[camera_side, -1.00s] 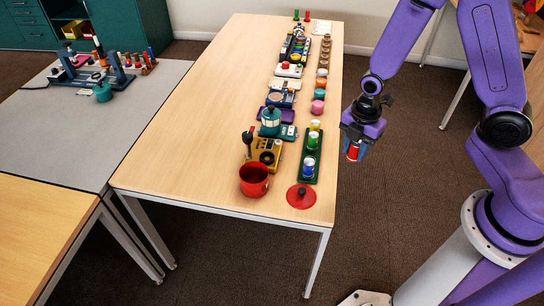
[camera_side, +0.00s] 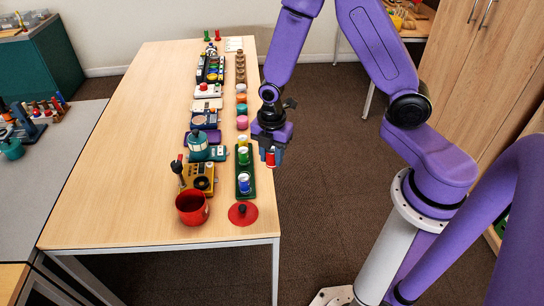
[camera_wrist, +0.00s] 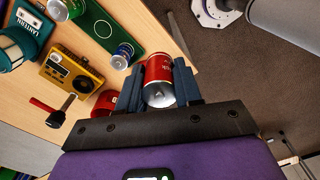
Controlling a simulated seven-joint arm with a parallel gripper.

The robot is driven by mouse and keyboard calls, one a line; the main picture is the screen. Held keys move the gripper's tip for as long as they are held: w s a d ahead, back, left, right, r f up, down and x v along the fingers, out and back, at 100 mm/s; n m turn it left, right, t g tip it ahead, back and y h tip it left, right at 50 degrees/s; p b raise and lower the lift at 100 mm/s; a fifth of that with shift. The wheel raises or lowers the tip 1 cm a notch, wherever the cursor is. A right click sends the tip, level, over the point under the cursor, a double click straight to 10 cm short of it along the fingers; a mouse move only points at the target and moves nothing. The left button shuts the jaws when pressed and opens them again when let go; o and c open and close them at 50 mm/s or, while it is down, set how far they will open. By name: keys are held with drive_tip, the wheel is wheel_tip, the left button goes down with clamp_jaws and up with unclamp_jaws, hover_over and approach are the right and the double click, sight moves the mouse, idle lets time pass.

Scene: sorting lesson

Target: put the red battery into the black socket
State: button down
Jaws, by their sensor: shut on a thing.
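My gripper (camera_side: 270,152) is shut on the red battery (camera_side: 270,159) and holds it in the air by the table's right edge. In the wrist view the red battery (camera_wrist: 158,70) sits between my gripper's fingers (camera_wrist: 158,92), its silver end toward the camera. The green tray (camera_wrist: 103,30) lies to the left of the battery, with an empty ring marked on it. Yellow, green and blue batteries stand on that tray in the side view. I cannot make out for certain which dark thing is the black socket; a black tray (camera_side: 202,72) holds coloured pieces farther back.
The table's left half (camera_side: 130,140) is clear.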

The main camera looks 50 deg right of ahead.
drive_tip(key=w+a+f, duration=0.2)
drive_tip(key=w+a, duration=0.4)
drive_tip(key=w, duration=0.3)
drive_tip(key=w+a+f, duration=0.1)
drive_tip(key=w+a, duration=0.5)
drive_tip(key=w, duration=0.3)
drive_tip(key=shift+s+f, duration=0.1)
drive_tip(key=shift+f, duration=2.85)
drive_tip(key=shift+f, duration=0.6)
drive_tip(key=c, duration=1)
unclamp_jaws()
drive_tip(key=shift+c, duration=0.2)
wheel_tip(320, 180, up, 11)
drive_tip(key=shift+r, duration=0.1)
drive_tip(key=shift+r, duration=2.9)
